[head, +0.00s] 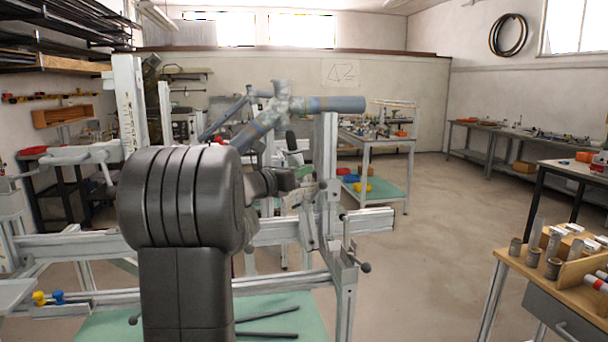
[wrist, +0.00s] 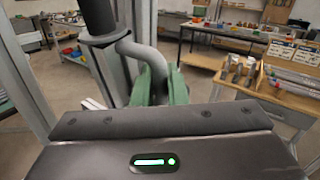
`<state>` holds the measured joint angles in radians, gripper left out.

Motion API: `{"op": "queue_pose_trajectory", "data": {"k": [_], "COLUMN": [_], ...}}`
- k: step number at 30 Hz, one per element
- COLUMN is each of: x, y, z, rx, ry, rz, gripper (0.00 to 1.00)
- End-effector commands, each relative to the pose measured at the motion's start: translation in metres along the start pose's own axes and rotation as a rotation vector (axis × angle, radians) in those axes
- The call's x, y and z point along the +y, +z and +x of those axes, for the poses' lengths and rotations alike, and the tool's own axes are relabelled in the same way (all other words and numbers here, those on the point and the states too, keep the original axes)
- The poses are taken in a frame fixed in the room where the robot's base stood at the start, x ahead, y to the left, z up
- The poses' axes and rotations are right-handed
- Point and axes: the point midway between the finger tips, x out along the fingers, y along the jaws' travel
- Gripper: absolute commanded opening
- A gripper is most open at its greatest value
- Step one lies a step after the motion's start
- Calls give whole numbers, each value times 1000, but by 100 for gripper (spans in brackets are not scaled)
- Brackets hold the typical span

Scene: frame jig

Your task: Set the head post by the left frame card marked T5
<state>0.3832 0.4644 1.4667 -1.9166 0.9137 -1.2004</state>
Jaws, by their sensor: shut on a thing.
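My gripper (head: 300,175) is at the middle of the jig, beside an upright metal post (head: 328,150); I cannot be sure this is the head post. In the wrist view its green fingers (wrist: 160,84) are shut around the end of a bent grey handle (wrist: 134,50). The handle runs up to a dark cylinder (wrist: 98,15). A bluish-grey tube joint (head: 282,104) sits above the gripper in the head view. An upright with a marked scale (head: 128,105) stands at left. I cannot make out a card marked T5. My arm hides part of the jig.
The jig's horizontal rail (head: 365,223) runs across behind my arm. A wooden bench (head: 540,275) with metal cups and tubes stands at right. A trolley (head: 375,144) stands behind. Open floor lies between jig and bench.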

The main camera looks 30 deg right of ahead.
Motion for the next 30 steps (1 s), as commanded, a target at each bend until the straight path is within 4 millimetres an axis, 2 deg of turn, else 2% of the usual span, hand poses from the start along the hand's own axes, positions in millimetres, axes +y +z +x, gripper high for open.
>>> {"op": "queue_pose_trajectory", "data": {"k": [1,9,21,22,24,25,30], "x": [5,21,23,23,23,23,23], "y": [-7,-10,-8,-8,-8,-8,-7], "z": [-6,-30,-33,-33,-33,-33,-33], "rx": [-21,-122,-139,-139,-139,-139,-140], "ry": [0,-9,-12,-12,-12,-12,-13], "rz": [-14,-80,-93,-93,-93,-93,-92], "gripper": [0,0,0,14,28,31,31]}}
